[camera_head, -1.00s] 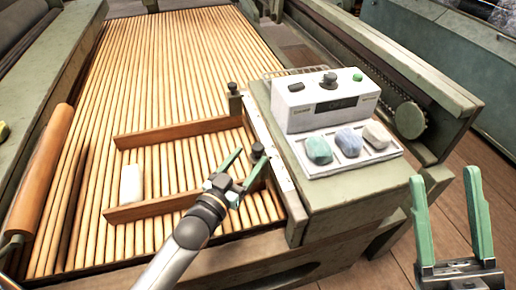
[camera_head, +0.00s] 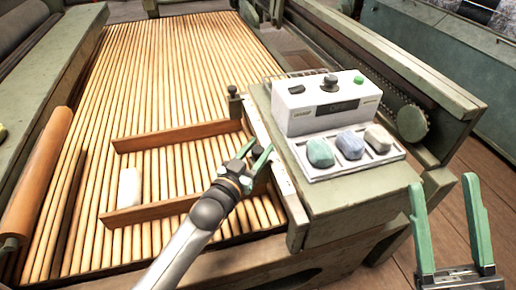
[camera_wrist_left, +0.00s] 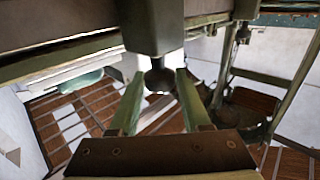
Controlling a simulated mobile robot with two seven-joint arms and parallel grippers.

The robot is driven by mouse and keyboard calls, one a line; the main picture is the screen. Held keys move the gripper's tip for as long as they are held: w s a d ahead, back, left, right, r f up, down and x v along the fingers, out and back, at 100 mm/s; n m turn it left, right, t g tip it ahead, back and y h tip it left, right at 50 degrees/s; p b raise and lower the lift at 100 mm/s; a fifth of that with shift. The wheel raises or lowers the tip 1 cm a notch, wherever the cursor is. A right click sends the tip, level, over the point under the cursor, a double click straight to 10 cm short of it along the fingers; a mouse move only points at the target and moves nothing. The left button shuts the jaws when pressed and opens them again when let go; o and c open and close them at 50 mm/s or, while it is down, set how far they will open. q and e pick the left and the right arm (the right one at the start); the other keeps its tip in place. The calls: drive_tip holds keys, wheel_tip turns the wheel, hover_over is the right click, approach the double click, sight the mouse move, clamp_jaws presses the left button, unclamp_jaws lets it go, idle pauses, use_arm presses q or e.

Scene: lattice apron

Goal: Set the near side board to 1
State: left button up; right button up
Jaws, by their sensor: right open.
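The near side board (camera_head: 150,211) is a reddish-brown wooden strip across the slatted bed. A second, far side board (camera_head: 178,136) lies parallel behind it. My left gripper (camera_head: 255,154) has green fingers and is at the bed's right edge, by the near knob, which it mostly hides in the head view. In the left wrist view a dark round knob (camera_wrist_left: 159,79) is between the tips of the open fingers; I cannot tell whether they touch it. My right gripper (camera_head: 446,228) is open and empty at the lower right. No scale figures for the board are readable.
A white control box (camera_head: 317,116) with a dark display stands on the green side table (camera_head: 345,197). A tray there holds green, blue and grey lumps. A far knob (camera_head: 233,91) stands on the bed's right edge. A white block (camera_head: 130,187) lies between the boards.

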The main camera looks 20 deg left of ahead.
use_arm(q)
clamp_jaws()
idle(1.0)
